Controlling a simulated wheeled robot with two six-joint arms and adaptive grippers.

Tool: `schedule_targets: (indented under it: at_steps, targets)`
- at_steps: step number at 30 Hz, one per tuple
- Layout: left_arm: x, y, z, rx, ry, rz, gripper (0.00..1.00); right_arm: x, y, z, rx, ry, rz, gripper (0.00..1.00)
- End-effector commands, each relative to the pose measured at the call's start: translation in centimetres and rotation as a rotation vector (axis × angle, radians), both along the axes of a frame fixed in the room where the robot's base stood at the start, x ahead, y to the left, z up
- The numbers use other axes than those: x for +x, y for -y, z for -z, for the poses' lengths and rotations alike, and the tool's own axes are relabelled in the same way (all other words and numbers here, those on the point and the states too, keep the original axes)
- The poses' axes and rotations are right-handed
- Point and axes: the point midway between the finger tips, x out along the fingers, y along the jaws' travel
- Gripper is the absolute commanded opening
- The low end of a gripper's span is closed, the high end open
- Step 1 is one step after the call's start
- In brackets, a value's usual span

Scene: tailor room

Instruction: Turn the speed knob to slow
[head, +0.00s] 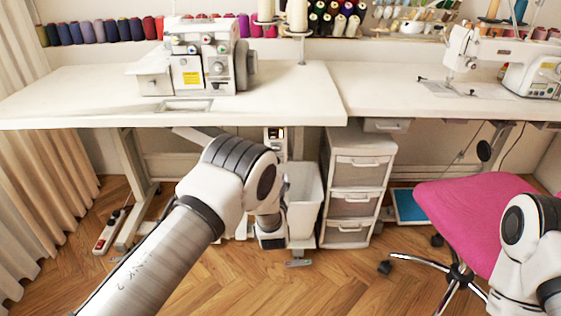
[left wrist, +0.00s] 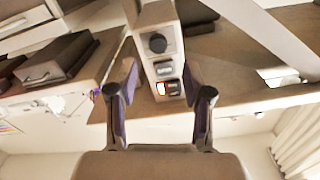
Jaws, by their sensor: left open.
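In the left wrist view a narrow white control box carries a round black knob (left wrist: 157,43). A grey switch (left wrist: 163,69) and a lit orange and black switch (left wrist: 168,88) sit beside it. My left gripper (left wrist: 160,66) is open and empty, its dark fingers spread on either side of the box in the picture. The knob appears just past the fingertips, and I see no contact. In the head view the control box (head: 275,142) hangs under the table's front edge, just beyond my bent left arm. The left fingers cannot be made out there. My right gripper is out of view.
The white table (head: 80,95) above bears a sewing machine (head: 205,60). A white bin (head: 302,190) and a drawer unit (head: 358,185) stand below, right of my left arm. A pink chair (head: 465,215) is at the right. Wooden floor lies open in front.

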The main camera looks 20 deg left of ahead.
Motion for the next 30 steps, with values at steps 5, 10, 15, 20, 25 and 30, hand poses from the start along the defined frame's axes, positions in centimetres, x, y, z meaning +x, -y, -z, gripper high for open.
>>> schedule_targets:
  at_steps: [5, 10, 15, 20, 25, 30]
  targets:
    - [3.2, -0.9, 0.4, -0.002, 0.004, -0.001, 0.50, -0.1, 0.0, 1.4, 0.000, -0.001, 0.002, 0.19]
    - [5.9, -1.7, 0.4, 0.000, 0.002, 0.001, 0.50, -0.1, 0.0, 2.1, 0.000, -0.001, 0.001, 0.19]
    - [6.7, -1.9, 0.2, 0.002, -0.001, 0.002, 0.50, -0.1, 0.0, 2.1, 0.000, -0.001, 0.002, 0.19]
    - [6.7, -1.9, 0.2, 0.002, -0.002, 0.002, 0.47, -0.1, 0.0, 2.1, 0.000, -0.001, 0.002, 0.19]
    - [6.7, -1.9, 0.2, 0.001, -0.002, 0.002, 0.00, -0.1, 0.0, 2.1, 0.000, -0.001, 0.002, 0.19]
    - [6.7, -1.9, 0.2, 0.000, 0.000, 0.002, 0.00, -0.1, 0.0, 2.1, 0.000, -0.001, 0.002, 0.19]
